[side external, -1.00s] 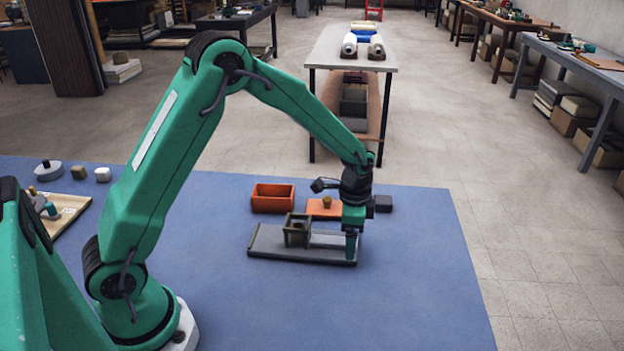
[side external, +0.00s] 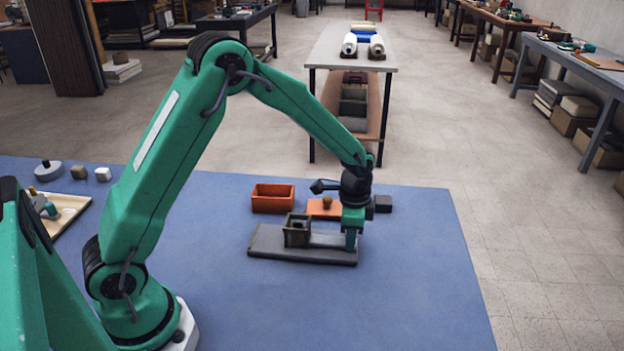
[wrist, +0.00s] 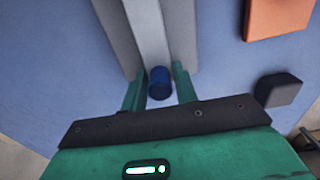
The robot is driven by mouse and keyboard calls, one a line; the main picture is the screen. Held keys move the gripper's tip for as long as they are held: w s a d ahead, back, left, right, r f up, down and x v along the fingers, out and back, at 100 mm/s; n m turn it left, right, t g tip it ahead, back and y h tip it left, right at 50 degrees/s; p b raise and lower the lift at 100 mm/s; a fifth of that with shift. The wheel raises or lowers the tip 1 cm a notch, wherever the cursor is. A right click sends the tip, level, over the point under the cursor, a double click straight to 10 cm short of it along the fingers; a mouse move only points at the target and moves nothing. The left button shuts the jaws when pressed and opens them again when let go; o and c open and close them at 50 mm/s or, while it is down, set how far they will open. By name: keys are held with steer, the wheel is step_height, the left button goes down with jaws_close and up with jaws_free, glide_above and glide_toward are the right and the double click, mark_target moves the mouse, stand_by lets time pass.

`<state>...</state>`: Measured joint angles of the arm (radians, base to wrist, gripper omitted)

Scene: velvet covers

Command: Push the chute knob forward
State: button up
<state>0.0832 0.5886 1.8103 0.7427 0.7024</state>
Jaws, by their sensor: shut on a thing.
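The chute (side external: 275,250) is a long grey track lying on the blue cloth, with a small olive open box frame (side external: 297,230) standing on it. In the wrist view the track (wrist: 152,25) runs away from me between pale rails. The chute knob (wrist: 159,84) is a short dark blue cylinder at the near end of the track. My gripper (wrist: 160,86) is shut on the knob, with one green finger on each side of it. In the side view my gripper (side external: 351,245) points down at the track's right end and the knob is mostly hidden by the fingers.
An orange open bin (side external: 272,198), an orange block (side external: 318,209) with a brown knob, and a dark cube (side external: 383,204) stand behind the chute. The dark cube (wrist: 277,90) is close to my gripper's right in the wrist view. The cloth in front is clear.

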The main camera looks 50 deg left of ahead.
mark_target(319, 239)
steer(key=shift+s+a, duration=0.15)
steer(key=shift+a, duration=0.05)
steer(key=shift+s+a, duration=2.4)
steer(key=o, duration=1.5)
steer(key=shift+r, duration=3.5)
steer(key=shift+s+r, duration=0.1)
